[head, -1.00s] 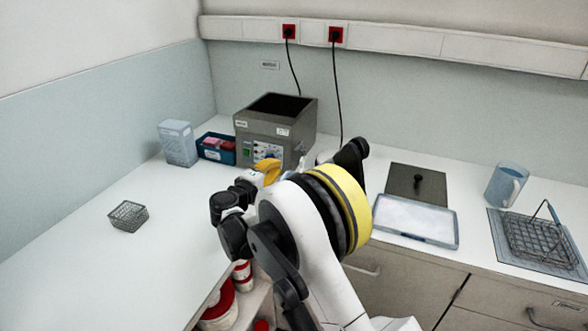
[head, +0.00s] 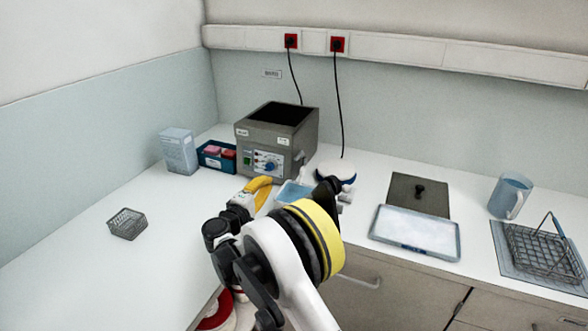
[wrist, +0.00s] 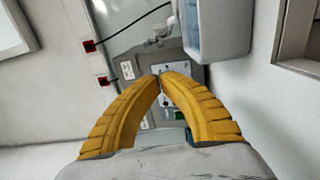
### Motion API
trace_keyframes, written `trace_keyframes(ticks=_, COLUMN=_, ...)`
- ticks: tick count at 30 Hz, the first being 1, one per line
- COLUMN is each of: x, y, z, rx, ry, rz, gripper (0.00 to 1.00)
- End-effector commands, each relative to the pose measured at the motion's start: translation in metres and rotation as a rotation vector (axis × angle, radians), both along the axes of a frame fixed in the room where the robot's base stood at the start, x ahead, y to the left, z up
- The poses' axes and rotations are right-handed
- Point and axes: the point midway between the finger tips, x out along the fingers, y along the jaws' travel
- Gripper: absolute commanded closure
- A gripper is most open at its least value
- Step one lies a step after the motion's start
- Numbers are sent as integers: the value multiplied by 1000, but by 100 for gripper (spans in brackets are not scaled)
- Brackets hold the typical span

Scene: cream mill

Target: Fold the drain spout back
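The grey bath (head: 276,142) stands on the counter, with its open dark top and its control panel facing front. A small pale fitting, which looks like the drain spout (wrist: 160,36), juts from the bath's side in the wrist view, beside a light blue container (wrist: 218,30). Its exact fold angle cannot be told. In the head view the spout is not clearly seen. My gripper (wrist: 159,76) has yellow fingers with their tips together and nothing visible between them. It is in front of the control panel, apart from the spout.
The blue container (head: 291,193) stands on the counter just right of my gripper. A white round item (head: 335,171) is behind it. A blue box (head: 215,156), a wire basket (head: 127,223) and a tray (head: 415,233) stand around. The left counter is mostly clear.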

Motion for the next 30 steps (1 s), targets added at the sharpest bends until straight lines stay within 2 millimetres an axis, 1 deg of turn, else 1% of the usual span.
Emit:
trace_keyframes(ticks=7, x=1, y=0, z=0, rx=0, ry=0, rz=0, gripper=100)
trace_keyframes(ticks=11, x=8, y=-3, z=-1, rx=0, ry=0, rz=-1, gripper=100)
trace_keyframes(ticks=14, x=21, y=-10, z=-2, rx=0, ry=0, rz=-3, gripper=100)
trace_keyframes(ticks=25, x=93, y=-38, z=-3, rx=0, ry=0, rz=-3, gripper=100)
trace_keyframes(ticks=26, x=96, y=-42, z=-2, rx=0, ry=0, rz=-2, gripper=100)
trace_keyframes(ticks=27, x=92, y=-49, z=-2, rx=0, ry=0, rz=-2, gripper=100)
trace_keyframes(ticks=30, x=90, y=-63, z=-2, rx=0, ry=1, rz=-2, gripper=100)
